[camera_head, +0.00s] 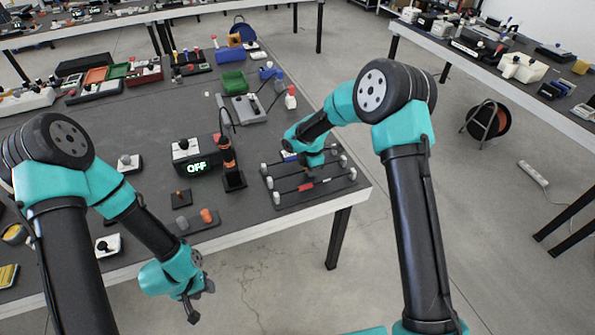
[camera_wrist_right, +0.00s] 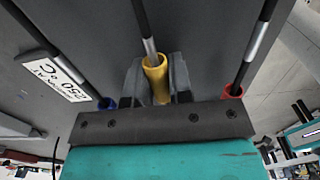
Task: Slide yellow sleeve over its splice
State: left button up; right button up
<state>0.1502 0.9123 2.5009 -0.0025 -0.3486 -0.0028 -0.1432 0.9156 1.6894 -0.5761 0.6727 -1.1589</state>
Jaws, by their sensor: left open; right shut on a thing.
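In the right wrist view, the yellow sleeve (camera_wrist_right: 155,82) sits around the middle dark wire, between the fingers of my right gripper (camera_wrist_right: 157,85), which is shut on it. The silver splice (camera_wrist_right: 150,46) shows right at the sleeve's far end; whether some of it lies inside the sleeve I cannot tell. In the head view my right gripper (camera_head: 311,172) is low over the wire board (camera_head: 318,198) and hides the yellow sleeve. My left gripper (camera_head: 194,308) is open and empty, off the table's front edge.
The red sleeve (camera_wrist_right: 233,90) and blue sleeve (camera_wrist_right: 106,102) sit on the neighbouring wires, close on either side.

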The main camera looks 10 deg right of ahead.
jog(key=shift+w+d, duration=0.2)
jog(key=shift+d, duration=0.5)
jog(key=shift+w+d, duration=0.15)
jog(key=shift+d, duration=0.55)
jog(key=o, duration=0.4)
jog(key=shift+o, duration=0.2)
jog(key=shift+r, duration=0.1)
notch_tip(320, 180, up, 7)
dwell(0.7)
jog(key=shift+s, duration=0.1)
dwell(0.4)
